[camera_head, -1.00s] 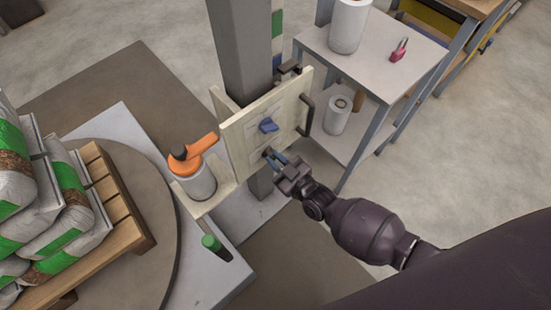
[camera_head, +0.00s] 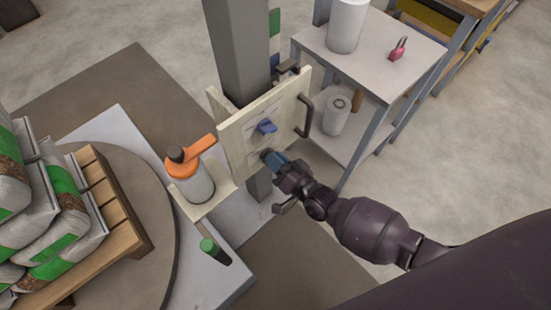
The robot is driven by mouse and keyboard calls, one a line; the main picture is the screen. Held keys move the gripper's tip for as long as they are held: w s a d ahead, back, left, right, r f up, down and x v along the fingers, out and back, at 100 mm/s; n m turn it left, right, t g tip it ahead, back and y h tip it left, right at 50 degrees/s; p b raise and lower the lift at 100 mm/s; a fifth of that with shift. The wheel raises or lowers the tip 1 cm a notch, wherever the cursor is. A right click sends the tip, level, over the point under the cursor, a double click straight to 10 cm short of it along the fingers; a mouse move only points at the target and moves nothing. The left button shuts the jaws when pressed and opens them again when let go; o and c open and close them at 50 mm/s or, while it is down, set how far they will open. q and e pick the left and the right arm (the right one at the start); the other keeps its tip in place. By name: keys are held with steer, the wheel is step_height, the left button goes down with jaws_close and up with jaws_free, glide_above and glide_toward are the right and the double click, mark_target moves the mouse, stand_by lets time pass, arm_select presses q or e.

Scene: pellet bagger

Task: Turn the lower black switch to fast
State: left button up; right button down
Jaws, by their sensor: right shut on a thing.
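A cream panel (camera_head: 236,146) is fixed to a grey post in the middle of the view. A blue switch (camera_head: 266,126) sits on its upper part. The lower black switch (camera_head: 264,153) is below it, mostly hidden by my right gripper. My right gripper (camera_head: 274,161) is at the panel's lower part, its fingers shut on the lower switch. The switch's exact angle and its markings are too small and covered to read. My left gripper is not in view.
An orange-topped dispenser (camera_head: 195,184) stands on a small shelf left of the panel. A black handle (camera_head: 306,116) juts from the panel's right side. A grey table (camera_head: 390,27) with rolls stands at the right. A pallet (camera_head: 118,215) with bags is at the left.

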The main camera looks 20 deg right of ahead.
steer(key=shift+m, duration=0.9)
steer(key=c, duration=1.1)
jaws_free()
steer(key=shift+c, duration=0.2)
steer(key=shift+s, duration=0.1)
